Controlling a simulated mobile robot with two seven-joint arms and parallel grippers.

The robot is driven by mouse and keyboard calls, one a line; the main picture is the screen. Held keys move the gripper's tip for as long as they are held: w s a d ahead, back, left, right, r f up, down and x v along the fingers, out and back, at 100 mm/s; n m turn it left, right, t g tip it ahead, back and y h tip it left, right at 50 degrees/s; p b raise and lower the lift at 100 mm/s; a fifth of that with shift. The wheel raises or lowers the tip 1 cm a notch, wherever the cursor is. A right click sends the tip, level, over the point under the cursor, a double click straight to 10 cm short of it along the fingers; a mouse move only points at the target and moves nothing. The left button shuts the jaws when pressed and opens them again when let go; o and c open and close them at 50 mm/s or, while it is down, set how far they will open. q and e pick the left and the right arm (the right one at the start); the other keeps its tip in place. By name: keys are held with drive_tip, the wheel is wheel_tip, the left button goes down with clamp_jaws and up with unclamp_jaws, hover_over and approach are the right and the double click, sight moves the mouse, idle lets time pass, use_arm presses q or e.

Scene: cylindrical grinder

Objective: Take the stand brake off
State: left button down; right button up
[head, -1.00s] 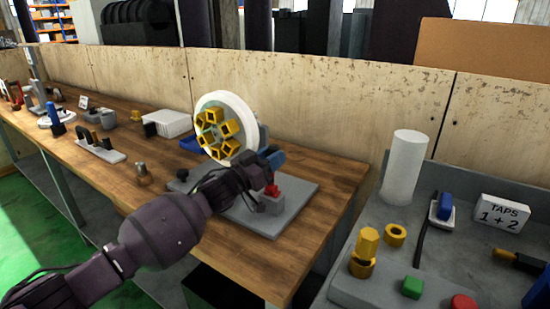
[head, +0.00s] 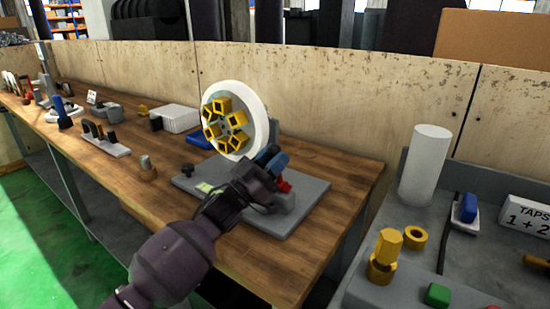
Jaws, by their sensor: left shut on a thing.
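The stand has a grey base plate (head: 305,190) on the wooden bench. It carries an upright white wheel (head: 257,105) with several yellow blocks around its hub. A small red brake part (head: 284,185) shows on a grey block (head: 283,205) at the plate's right side. My left gripper (head: 272,158), with blue fingertips, is just above and left of the red part, in front of the wheel's lower right edge. It is shut on what appears to be the brake's lever; the fingers and wrist hide most of it. My right gripper is not in view.
A black knob (head: 187,170) sits at the plate's left corner. A metal cylinder (head: 147,168), a white box (head: 174,118) and other tools stand farther left. At right, a grey tray holds a white cylinder (head: 426,165) and yellow parts. A wooden panel stands behind the bench.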

use_arm(q)
drive_tip(key=c, duration=0.9)
unclamp_jaws()
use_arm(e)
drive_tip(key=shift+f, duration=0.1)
use_arm(q)
drive_tip(key=shift+s+a+f, duration=0.15)
drive_tip(key=shift+a+f, duration=0.1)
drive_tip(key=shift+a, duration=0.05)
drive_tip(key=s+a, duration=0.2)
drive_tip(key=a, duration=0.1)
drive_tip(key=s+a+p, duration=0.1)
drive_tip(key=s+a, duration=0.1)
drive_tip(key=a, duration=0.2)
drive_tip(key=s+a+p, duration=0.1)
drive_tip(key=s+a, duration=0.1)
drive_tip(key=a, duration=0.1)
drive_tip(key=shift+s+a+f, duration=0.1)
drive_tip(key=shift+s+a, duration=0.05)
drive_tip(key=shift+s, duration=0.25)
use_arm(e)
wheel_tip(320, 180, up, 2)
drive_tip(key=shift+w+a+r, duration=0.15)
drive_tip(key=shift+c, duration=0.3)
